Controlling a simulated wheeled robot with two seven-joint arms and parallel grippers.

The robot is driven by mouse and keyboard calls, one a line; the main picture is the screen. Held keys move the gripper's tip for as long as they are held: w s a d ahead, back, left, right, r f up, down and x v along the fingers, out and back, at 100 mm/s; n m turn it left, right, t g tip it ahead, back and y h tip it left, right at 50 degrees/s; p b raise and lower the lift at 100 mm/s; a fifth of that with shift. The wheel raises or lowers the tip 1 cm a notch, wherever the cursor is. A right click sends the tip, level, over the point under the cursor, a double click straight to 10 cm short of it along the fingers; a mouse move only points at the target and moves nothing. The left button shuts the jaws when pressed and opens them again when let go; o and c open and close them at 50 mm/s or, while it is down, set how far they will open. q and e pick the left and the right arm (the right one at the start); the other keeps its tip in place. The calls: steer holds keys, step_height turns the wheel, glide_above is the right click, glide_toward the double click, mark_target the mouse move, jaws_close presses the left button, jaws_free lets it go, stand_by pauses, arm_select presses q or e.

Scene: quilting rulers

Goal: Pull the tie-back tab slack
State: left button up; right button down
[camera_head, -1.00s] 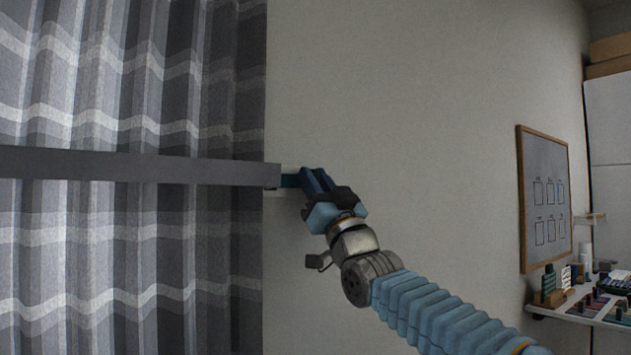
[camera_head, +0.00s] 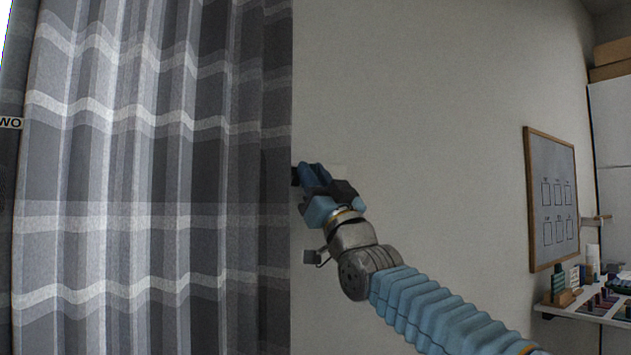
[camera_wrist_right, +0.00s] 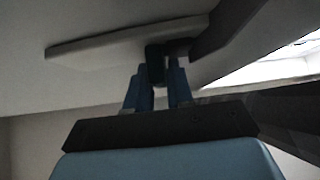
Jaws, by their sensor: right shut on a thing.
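The grey checked curtain (camera_head: 140,190) hangs loose at the left of the head view, with no band across its front. My right gripper (camera_head: 299,175) is by the curtain's right edge, in front of the wall. In the right wrist view, my right gripper (camera_wrist_right: 160,78) is shut on the dark tie-back tab (camera_wrist_right: 155,58). A dark strap (camera_wrist_right: 225,25) runs up and right from near the tab. The fingers hide part of the tab. My left gripper is not in view.
A pale flat plate (camera_wrist_right: 110,38) is on the wall just beyond my fingers. A framed board (camera_head: 551,200) hangs at the right, above a shelf (camera_head: 590,315) with small items. The wall between curtain and board is bare.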

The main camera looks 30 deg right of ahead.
steer(key=shift+a+f+y, duration=0.1)
steer(key=shift+a+y, duration=0.1)
steer(key=shift+y, duration=0.1)
steer(key=c, duration=1.1)
jaws_free()
steer(key=shift+a, duration=0.15)
steer(key=b+v, duration=0.6)
steer(key=v, duration=0.7)
steer(key=shift+s+f, duration=0.15)
steer(key=shift+s, duration=0.15)
